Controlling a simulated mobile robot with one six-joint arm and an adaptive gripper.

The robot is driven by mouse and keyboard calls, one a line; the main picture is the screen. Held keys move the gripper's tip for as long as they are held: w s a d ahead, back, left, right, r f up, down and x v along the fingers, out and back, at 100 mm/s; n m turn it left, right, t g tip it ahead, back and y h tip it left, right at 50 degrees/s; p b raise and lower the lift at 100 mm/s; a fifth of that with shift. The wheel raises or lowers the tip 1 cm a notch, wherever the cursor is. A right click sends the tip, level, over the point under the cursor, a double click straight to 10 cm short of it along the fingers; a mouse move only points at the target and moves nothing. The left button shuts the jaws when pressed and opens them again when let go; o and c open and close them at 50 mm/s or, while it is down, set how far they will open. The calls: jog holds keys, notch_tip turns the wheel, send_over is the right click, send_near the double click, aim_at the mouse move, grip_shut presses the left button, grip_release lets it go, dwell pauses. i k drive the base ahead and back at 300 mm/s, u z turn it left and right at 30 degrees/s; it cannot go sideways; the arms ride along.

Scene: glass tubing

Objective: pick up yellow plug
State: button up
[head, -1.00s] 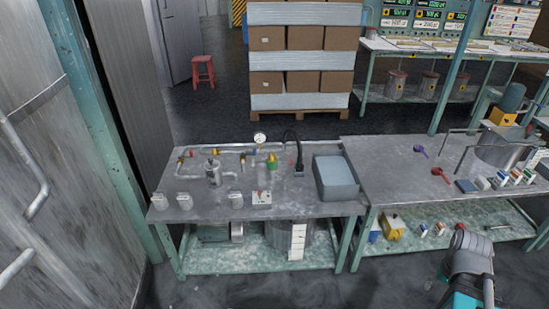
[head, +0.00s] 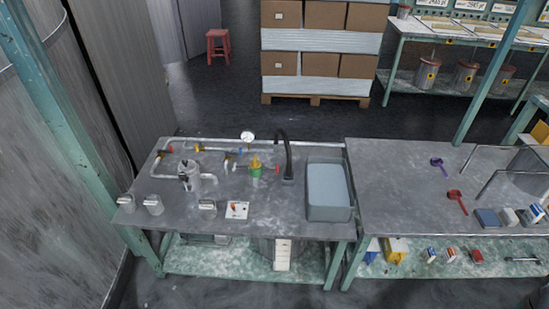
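A small yellow piece (head: 255,161) sits upright on top of a green fitting (head: 255,171) on the left grey workbench (head: 222,223); it may be the yellow plug, but it is too small to be sure. Other small yellow parts show on the glass tubing, one at the back pipe (head: 198,149) and one below it (head: 228,156). Red parts sit on the tubing, one just right of the green fitting. My gripper is not in view.
A black curved tap (head: 286,155) and a grey-blue basin (head: 328,190) are right of the tubing. A round gauge (head: 247,137) stands behind. A glass vessel (head: 189,177) and several small jars stand left. The right bench (head: 410,200) holds purple and red scoops.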

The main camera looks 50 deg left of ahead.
aim_at(255, 164)
jog(key=u, duration=0.1)
jog(key=i, duration=0.7)
jog(key=u, duration=0.9)
jog(key=i, duration=0.85)
jog(key=u, duration=0.65)
jog(key=k, duration=0.95)
jog(key=u, duration=0.2)
jog(key=i, duration=0.25)
jog(key=z, duration=0.05)
